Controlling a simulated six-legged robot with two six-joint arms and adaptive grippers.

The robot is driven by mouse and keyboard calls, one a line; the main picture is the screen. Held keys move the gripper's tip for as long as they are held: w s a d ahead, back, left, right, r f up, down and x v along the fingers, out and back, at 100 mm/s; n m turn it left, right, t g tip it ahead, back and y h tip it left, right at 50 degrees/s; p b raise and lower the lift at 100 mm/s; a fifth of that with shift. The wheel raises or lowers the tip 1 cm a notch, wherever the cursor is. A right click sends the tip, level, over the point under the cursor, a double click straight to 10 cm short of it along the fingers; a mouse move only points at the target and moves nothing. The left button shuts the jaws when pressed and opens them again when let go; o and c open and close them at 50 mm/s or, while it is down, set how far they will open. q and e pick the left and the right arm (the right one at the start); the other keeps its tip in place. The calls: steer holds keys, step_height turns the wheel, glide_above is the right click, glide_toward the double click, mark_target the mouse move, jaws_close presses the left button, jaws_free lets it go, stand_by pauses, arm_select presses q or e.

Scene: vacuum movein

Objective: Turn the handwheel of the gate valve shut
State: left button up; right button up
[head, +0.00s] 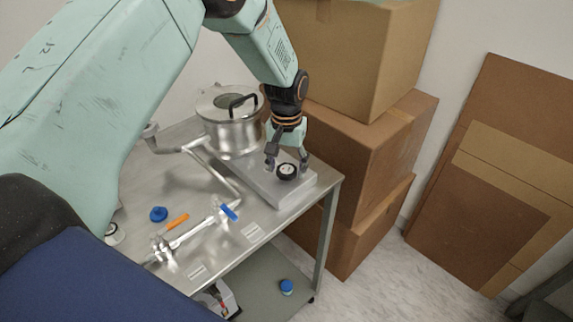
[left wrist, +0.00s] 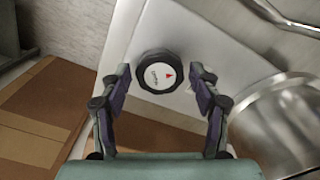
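The handwheel (head: 287,172) is a round black knob with a white face, on top of a flat grey metal gate valve body (head: 284,191) at the table's right end. In the left wrist view, the handwheel (left wrist: 157,71) shows a red arrow mark and small lettering that I cannot read. My left gripper (head: 287,162) points down at it and is open. In the left wrist view, the fingertips of my left gripper (left wrist: 160,72) stand on either side of the handwheel, with a gap on both sides. I cannot tell whether they are level with it. My right gripper is not in view.
A shiny metal pot-like vessel (head: 230,135) with a black handle stands just behind the valve. Pipework with a blue lever (head: 229,211), a blue knob (head: 159,214) and an orange piece (head: 178,221) are on the metal table (head: 262,216). Cardboard boxes (head: 365,150) stand close behind on the right.

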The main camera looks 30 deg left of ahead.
arm_select(q)
steer(key=c, duration=0.8)
steer(key=shift+m, duration=0.3)
steer(key=shift+c, duration=0.2)
steer(key=m+p, duration=0.1)
steer(key=m, duration=0.2)
steer(key=shift+a+m+p, duration=0.1)
steer(key=shift+m+p, duration=0.2)
steer(key=shift+m, duration=2)
steer(key=o, duration=1.2)
steer(key=shift+c, duration=0.2)
